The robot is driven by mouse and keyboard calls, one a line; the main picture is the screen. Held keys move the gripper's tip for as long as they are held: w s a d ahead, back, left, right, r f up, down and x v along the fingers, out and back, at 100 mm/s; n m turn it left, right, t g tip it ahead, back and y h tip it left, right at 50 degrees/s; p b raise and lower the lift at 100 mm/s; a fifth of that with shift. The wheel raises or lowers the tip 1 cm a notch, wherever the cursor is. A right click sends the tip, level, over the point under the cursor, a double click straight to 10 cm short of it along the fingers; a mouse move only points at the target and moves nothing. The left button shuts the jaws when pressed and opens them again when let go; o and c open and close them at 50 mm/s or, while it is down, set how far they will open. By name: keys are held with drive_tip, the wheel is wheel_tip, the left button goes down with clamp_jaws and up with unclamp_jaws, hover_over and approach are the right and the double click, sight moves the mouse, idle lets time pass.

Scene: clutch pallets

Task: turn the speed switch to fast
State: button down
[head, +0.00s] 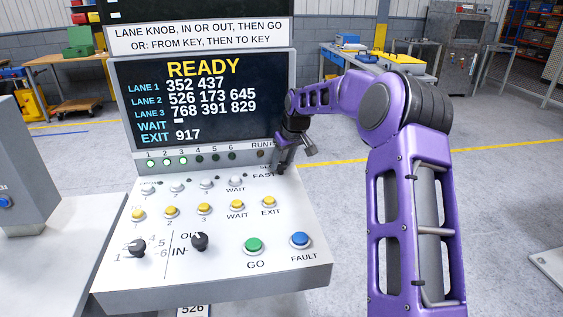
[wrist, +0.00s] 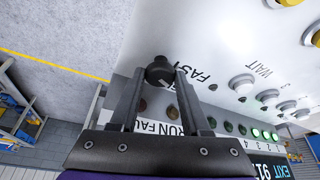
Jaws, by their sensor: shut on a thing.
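The speed switch is a dark knob (wrist: 159,70) at the edge of the sloped panel, beside the printed word FAST. In the wrist view my gripper (wrist: 161,80) has one finger on each side of the knob and is shut on it. In the head view my gripper (head: 282,164) is at the upper right of the control panel (head: 215,272), and it hides most of the switch. FAST shows just left of my gripper there. A second label above it is mostly covered. I cannot tell which way the switch points.
White WAIT button (head: 235,181) and yellow EXIT button (head: 269,202) are close by. Green GO (head: 253,245) and blue FAULT (head: 300,240) buttons sit lower. Two black knobs (head: 136,248) (head: 200,241) are at lower left. The screen (head: 200,105) reads READY. Open floor lies right.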

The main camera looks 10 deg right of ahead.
drive_tip(key=shift+w+d+n+g+y, duration=0.1)
drive_tip(key=shift+n+g+y, duration=0.2)
drive_tip(key=shift+n, duration=0.85)
drive_tip(key=shift+d+n+g+y, duration=0.15)
drive_tip(key=shift+n+y, duration=0.25)
drive_tip(key=shift+n, duration=0.75)
drive_tip(key=shift+a, duration=0.1)
drive_tip(key=shift+c, duration=1.9)
unclamp_jaws()
drive_tip(key=v, duration=1.7)
drive_tip(key=shift+r, duration=0.25)
